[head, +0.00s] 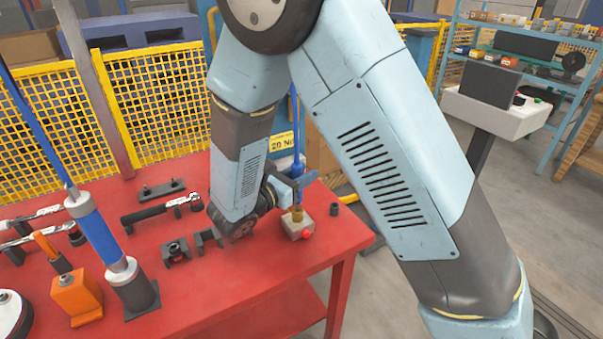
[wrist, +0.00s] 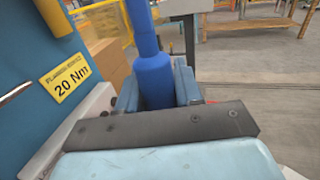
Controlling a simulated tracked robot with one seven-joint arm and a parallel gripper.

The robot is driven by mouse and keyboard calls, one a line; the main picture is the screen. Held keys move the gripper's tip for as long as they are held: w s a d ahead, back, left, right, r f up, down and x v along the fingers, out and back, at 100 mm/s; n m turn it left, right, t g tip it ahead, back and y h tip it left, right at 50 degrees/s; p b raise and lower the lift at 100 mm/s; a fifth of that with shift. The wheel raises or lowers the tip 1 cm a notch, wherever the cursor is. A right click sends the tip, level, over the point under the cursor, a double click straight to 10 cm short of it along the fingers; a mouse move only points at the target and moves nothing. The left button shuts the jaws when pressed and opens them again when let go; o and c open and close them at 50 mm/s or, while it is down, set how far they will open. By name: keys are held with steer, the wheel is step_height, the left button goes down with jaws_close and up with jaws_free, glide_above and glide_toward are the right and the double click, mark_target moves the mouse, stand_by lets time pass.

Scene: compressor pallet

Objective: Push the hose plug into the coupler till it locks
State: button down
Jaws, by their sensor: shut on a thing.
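My gripper (head: 293,184) is shut on the blue sleeve of the hose plug (head: 298,169), over the right part of the red table. In the wrist view the blue plug (wrist: 155,80) stands upright between the fingers, with the hose rising from it. Below the gripper is the coupler (head: 297,229), a pale block with a red part on its front. A brass piece shows between the blue plug and the block, in line with both. I cannot tell whether it belongs to the plug or how deep it sits. The wrist view hides the plug's lower end and the coupler.
A blue-and-grey cylinder tool (head: 98,235) stands further left. A yellow "20 Nm" sign (wrist: 65,83) is close by.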

steer(key=shift+f, duration=1.25)
steer(key=c, duration=0.7)
jaws_free()
steer(key=shift+o, duration=0.2)
steer(key=v, duration=1.4)
